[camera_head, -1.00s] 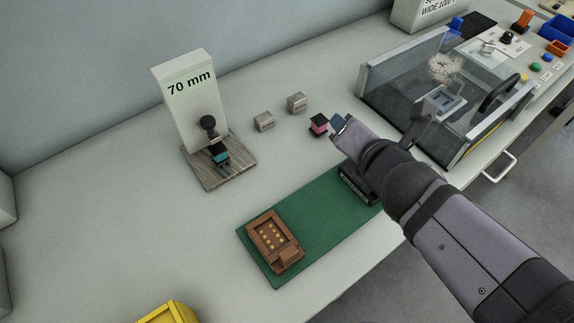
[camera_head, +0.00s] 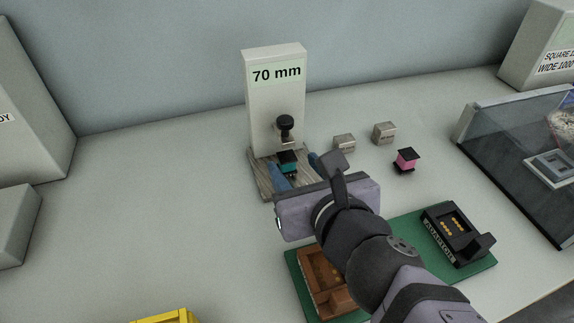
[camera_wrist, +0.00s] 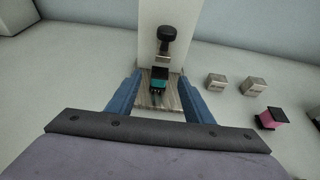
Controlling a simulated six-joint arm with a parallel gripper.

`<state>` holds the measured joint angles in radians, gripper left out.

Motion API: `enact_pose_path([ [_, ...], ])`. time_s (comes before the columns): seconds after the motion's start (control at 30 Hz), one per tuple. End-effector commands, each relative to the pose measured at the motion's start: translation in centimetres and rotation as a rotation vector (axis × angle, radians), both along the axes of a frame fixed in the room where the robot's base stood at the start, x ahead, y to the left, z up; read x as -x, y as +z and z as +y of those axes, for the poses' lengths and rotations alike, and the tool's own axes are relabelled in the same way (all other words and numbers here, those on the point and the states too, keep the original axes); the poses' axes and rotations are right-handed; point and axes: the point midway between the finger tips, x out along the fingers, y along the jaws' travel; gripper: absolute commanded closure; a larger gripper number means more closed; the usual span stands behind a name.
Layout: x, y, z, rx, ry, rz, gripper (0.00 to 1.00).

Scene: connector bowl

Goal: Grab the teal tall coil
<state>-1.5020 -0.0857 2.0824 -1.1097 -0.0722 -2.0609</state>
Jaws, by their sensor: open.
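The teal coil (camera_head: 288,162) sits on the wooden base of the 70 mm stand, below the stand's black knob. In the wrist view the teal coil (camera_wrist: 160,85) shows dark ends, with pins along its near side. My gripper (camera_head: 296,170) is open in front of the stand. In the wrist view its blue fingers (camera_wrist: 160,92) are spread to the left and right of the coil in the picture. The coil shows between them, and I cannot tell how far it is from the fingertips. Nothing is held.
The stand (camera_head: 274,105) rises behind the coil. Two small grey blocks (camera_head: 344,142) (camera_head: 385,133) and a pink coil (camera_head: 406,160) lie to its right. A green mat (camera_head: 408,226) holds a brown fixture (camera_head: 325,285) and a black adapter (camera_head: 458,235). A clear-walled box (camera_head: 520,135) stands far right.

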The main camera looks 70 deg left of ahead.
Motion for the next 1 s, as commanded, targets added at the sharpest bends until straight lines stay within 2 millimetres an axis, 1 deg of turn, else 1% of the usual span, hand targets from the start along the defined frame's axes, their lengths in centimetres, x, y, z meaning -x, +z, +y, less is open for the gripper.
enact_pose_path([
  [0.27, 0.0, -0.7, 0.9, 0.001, 0.0, 0.001, 0.53],
  [0.47, 0.1, -2.1, 3.0, 0.002, -0.001, 0.002, 0.53],
  [0.63, 0.1, -2.5, 4.5, 0.001, -0.002, 0.001, 0.53],
  [0.77, 0.1, -2.5, 5.0, 0.0, -0.001, 0.001, 0.53],
  [0.97, 0.0, -2.5, 5.0, 0.0, -0.002, 0.001, 0.53],
  [1.0, 0.0, -2.5, 5.0, 0.0, -0.002, 0.001, 0.6],
])
